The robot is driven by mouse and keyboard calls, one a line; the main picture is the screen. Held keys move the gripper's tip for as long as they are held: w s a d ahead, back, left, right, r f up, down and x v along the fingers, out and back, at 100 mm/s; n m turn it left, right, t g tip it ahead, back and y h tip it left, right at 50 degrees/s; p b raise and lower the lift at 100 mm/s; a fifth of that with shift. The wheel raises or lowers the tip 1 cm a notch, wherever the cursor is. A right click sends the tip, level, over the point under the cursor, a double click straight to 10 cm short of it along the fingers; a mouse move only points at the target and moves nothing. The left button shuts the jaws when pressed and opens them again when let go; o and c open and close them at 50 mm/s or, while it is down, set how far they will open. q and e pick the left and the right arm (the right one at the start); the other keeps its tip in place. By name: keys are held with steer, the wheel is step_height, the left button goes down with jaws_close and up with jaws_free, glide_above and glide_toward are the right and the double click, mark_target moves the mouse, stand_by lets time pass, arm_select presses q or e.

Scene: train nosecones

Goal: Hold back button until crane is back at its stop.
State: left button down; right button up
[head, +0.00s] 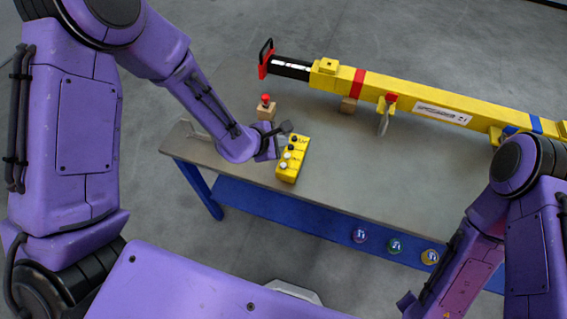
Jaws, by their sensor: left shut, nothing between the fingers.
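My left gripper (287,128) is shut and empty. Its tip is at the far end of the box, at or just above the dark button there; I cannot tell whether it presses it. The yellow crane beam (390,95) runs across the back of the table to the right, with a red band and a white label. A black section with a red end piece (264,58) is at its left end. My right gripper is not clearly visible; its arm is at the lower right.
A hook-like grey part (384,122) hangs from the beam. The table's middle is clear.

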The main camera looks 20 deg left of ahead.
arm_select(q)
steer(key=b, duration=0.8)
glide_above(282, 167)
step_height(282, 167, down, 8)
steer(key=shift+f, duration=0.1)
steer(key=shift+a+f+b, duration=0.1)
steer(key=shift+f+b, duration=0.2)
steer(key=shift+f, duration=0.1)
stand_by(1.2)
steer(key=shift+f, duration=0.3)
steer(key=shift+f, duration=0.45)
stand_by(0.5)
steer(key=shift+r, duration=0.1)
stand_by(2.8)
steer(key=shift+r+p, duration=0.75)
steer(key=shift+r, duration=0.05)
